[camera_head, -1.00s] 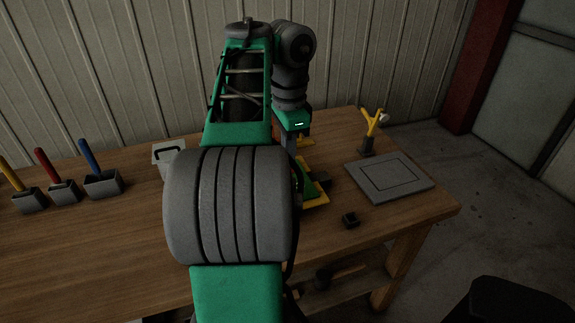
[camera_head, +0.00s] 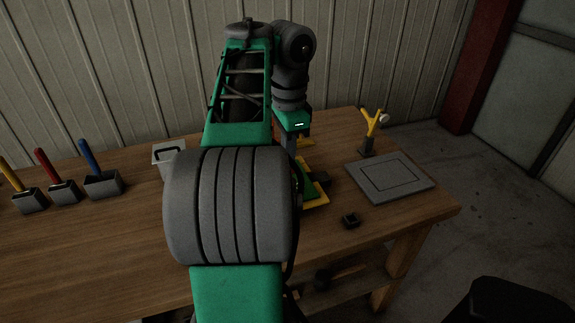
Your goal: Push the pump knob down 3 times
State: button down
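My gripper (camera_head: 290,144) points down under the green wrist, over the middle of the workbench. Its fingertips are hidden behind my own forearm, so I cannot tell whether it is open or shut. A green and yellow base (camera_head: 314,198) with a dark block (camera_head: 320,179) on it shows just right of my forearm, close to the gripper. It may belong to the pump, but most of it is hidden. I cannot make out the pump knob, or whether the gripper touches it.
On the wooden workbench (camera_head: 90,245), a grey square plate (camera_head: 415,188) and a yellow forked stand (camera_head: 370,132) are at the right. Blue (camera_head: 103,184), red (camera_head: 63,191) and yellow-handled (camera_head: 29,200) holders stand left. A pale box (camera_head: 168,156) is behind my arm.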

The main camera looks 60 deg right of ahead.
dwell(0.3)
jog(key=shift+f+b, duration=0.7)
jog(key=shift+b, duration=0.05)
jog(key=shift+f+b, duration=0.6)
jog(key=shift+f, duration=0.05)
jog(key=shift+r+p, duration=1.6)
jog(key=shift+r, duration=0.05)
jog(key=shift+f, duration=0.15)
